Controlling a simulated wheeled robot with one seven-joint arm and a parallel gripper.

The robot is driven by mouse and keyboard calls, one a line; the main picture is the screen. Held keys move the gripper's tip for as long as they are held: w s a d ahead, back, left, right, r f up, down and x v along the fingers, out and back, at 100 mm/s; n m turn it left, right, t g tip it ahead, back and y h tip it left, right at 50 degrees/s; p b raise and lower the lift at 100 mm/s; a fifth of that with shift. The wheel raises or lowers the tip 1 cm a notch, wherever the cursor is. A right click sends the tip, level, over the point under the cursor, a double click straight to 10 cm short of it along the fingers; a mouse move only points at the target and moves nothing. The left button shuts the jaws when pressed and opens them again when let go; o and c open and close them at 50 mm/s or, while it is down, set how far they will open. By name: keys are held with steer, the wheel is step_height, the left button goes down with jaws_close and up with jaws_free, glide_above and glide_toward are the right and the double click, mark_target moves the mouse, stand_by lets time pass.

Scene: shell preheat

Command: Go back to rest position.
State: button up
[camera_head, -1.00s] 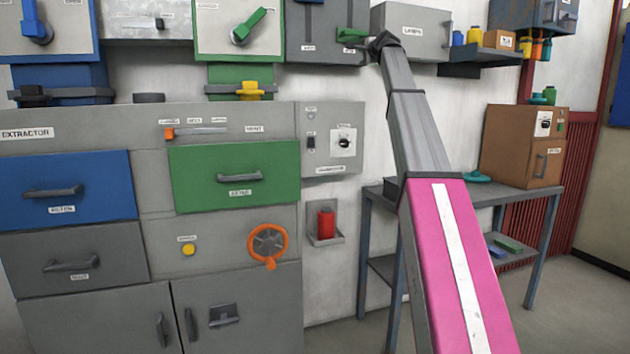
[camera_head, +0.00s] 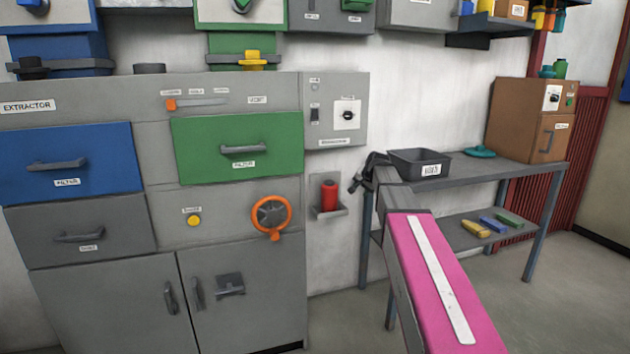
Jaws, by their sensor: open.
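My arm, with a pink and white link, reaches in from the lower right. My gripper (camera_head: 362,176) is at its far end, dark and small, beside the left end of the grey side table (camera_head: 462,172). Its jaws are open and I see nothing held in them. The black tray (camera_head: 418,162) with a white label stands on the table just right of the gripper. I cannot tell the exact gap between them.
The extractor cabinet fills the left, with a blue drawer (camera_head: 68,162), a green drawer (camera_head: 238,146) and an orange valve wheel (camera_head: 271,216). A red cylinder (camera_head: 329,195) sits in a wall holder left of the gripper. A brown box (camera_head: 531,119) stands on the table's right.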

steer(key=s+f+n+g+h, duration=0.1)
steer(key=s+f+n+g, duration=0.2)
steer(key=s+f, duration=1.1)
steer(key=s+f+n+g+h, duration=0.1)
steer(key=s+f+n+g, duration=0.2)
steer(key=s+f, duration=1.1)
steer(key=s+g, duration=0.1)
steer(key=s, duration=0.6)
steer(key=shift+d+f+h, duration=0.2)
steer(key=shift+f+h, duration=0.1)
steer(key=shift+f, duration=0.1)
